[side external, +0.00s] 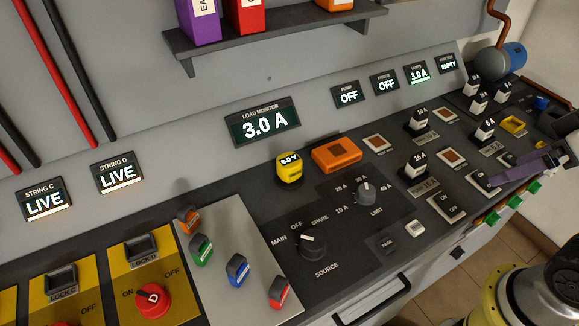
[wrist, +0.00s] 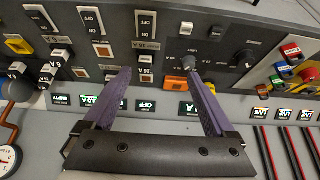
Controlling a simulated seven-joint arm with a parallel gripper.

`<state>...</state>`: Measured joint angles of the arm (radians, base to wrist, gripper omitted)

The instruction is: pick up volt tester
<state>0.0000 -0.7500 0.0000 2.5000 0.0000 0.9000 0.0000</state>
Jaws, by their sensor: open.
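The volt tester appears to be the small yellow block with a 0.0 V display (side external: 289,168), standing upright on the dark panel below the load monitor in the side view. In the wrist view it appears mostly hidden behind the right finger, beside an orange box. My gripper (wrist: 158,74) is open and empty, with its two purple fingers spread wide. In the side view the gripper (side external: 515,170) is at the far right, over the switch panel and well apart from the tester. Its second finger is hard to make out there.
The orange box (side external: 336,155) stands just right of the tester. A limit knob (side external: 365,193) and a source knob (side external: 313,244) rise from the panel in front. Several breaker switches fill the right. A shelf (side external: 275,30) hangs above. A light plate (side external: 235,265) carries coloured clips.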

